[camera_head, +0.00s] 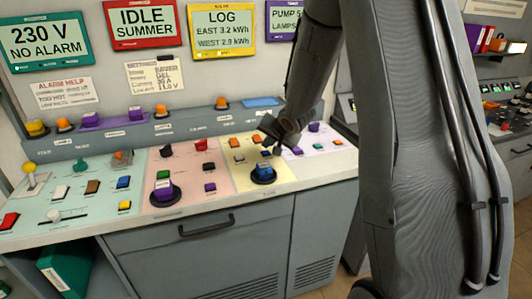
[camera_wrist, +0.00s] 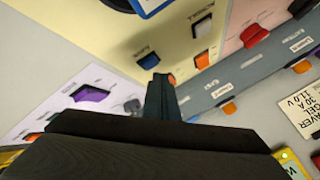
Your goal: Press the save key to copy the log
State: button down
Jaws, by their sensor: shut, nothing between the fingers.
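The yellow LOG screen (camera_head: 222,28) on the wall reads EAST 3.2 kWh and WEST 2.9 kWh. Below it, the yellow console section (camera_head: 240,178) carries several small keys and a blue selector on a round black base (camera_head: 263,173). My gripper (camera_head: 267,151) is over the back right part of this section. A white key (camera_wrist: 201,26) is farther off. I cannot read which key is the save key, or tell whether the tips touch one.
The pink section (camera_head: 185,190) with red, black and purple controls lies left, and the pale green one (camera_head: 90,200) beyond it. A lilac section (camera_head: 310,148) lies right. The raised back ledge (camera_head: 180,128) carries several orange and purple lamps or buttons.

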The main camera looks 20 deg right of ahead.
jog(key=shift+f, duration=0.15)
dwell(0.4)
jog(key=shift+f, duration=0.25)
jog(key=shift+f, duration=0.5)
dwell(0.7)
jog(key=shift+r, duration=0.15)
jog(key=shift+r+p, duration=0.75)
jog(key=shift+p, duration=0.35)
notch_tip(320, 180, up, 5)
jog(key=p, duration=0.6)
dwell(0.7)
